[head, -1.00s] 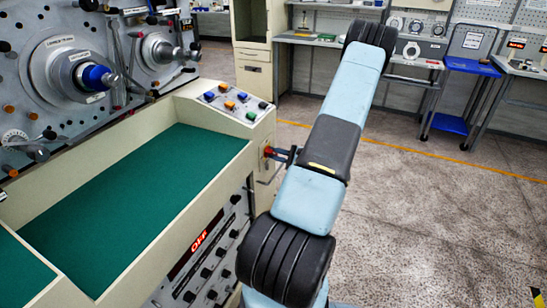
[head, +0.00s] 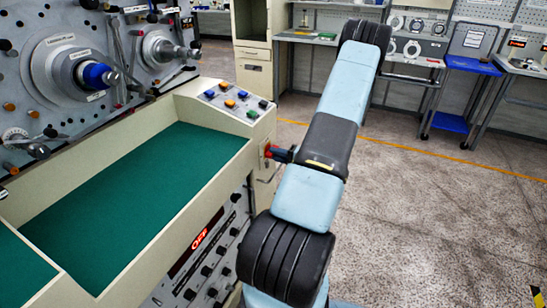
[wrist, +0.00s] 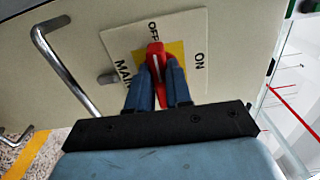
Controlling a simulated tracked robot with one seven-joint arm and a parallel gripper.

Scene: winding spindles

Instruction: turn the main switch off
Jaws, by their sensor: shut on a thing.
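The main switch is a red handle (wrist: 155,52) on a yellow and white plate (wrist: 117,38) marked MAIN, OFF and ON. In the wrist view the handle's far end points toward the OFF mark, away from ON. My gripper (wrist: 156,68) has its two blue fingers on either side of the red handle, shut on it. In the head view the red handle (head: 267,151) shows at the cabinet's end face, with my gripper (head: 275,153) against it. The fingers hide part of the handle.
A metal bar handle (wrist: 62,72) stands out from the panel beside the plate. A red display (head: 199,240) on the cabinet front reads OFF. Coloured buttons (head: 229,104) sit on the cabinet top. The floor to the right is open.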

